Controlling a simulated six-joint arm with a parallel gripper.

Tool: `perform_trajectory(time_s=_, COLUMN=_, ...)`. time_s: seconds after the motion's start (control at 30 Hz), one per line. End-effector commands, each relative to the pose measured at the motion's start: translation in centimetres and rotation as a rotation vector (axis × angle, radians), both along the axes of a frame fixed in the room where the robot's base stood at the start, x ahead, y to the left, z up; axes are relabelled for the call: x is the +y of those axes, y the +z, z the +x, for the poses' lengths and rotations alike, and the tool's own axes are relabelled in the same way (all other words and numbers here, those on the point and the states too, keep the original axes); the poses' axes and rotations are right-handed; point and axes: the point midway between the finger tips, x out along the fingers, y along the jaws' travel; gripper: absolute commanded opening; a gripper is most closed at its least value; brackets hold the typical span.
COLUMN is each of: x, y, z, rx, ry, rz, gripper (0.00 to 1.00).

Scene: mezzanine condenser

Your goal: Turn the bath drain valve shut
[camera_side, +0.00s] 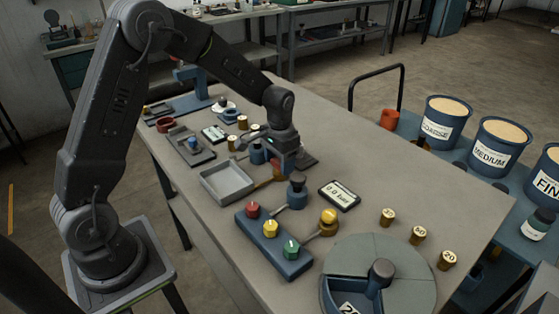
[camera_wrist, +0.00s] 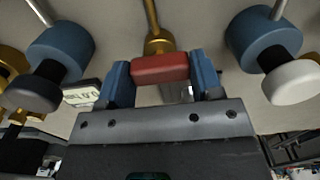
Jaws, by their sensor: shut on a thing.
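A valve with a red bar handle (camera_wrist: 160,69) on a brass stem (camera_wrist: 158,40) is in the middle of the wrist view. I take it to be the bath drain valve, though no label on it shows. My gripper (camera_wrist: 162,76) has its blue fingers on both sides of the red handle and is shut on it. The handle lies across the stem in the wrist view. In the side view my gripper (camera_side: 281,168) is low over the bench, and brass-coloured parts of the valve (camera_side: 266,184) show beside it. The handle itself is mostly hidden there.
In the wrist view a blue fitting with a dark knob (camera_wrist: 62,50) stands left, and one with a white knob (camera_wrist: 264,42) right. An open grey tray (camera_side: 228,182), a 0.0 bar gauge (camera_side: 340,196) and a coloured-knob block (camera_side: 275,243) are nearby.

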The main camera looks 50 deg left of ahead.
Motion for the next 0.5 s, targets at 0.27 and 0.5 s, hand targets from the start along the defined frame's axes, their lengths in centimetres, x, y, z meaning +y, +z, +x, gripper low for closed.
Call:
perform_trajectory(time_s=0.27, x=0.00, y=0.11, z=0.05, rx=-0.002, ry=-0.006, rz=0.001, gripper=0.36)
perform_trajectory(time_s=0.5, x=0.00, y=0.07, z=0.03, rx=-0.001, ry=-0.004, rz=0.001, gripper=0.80)
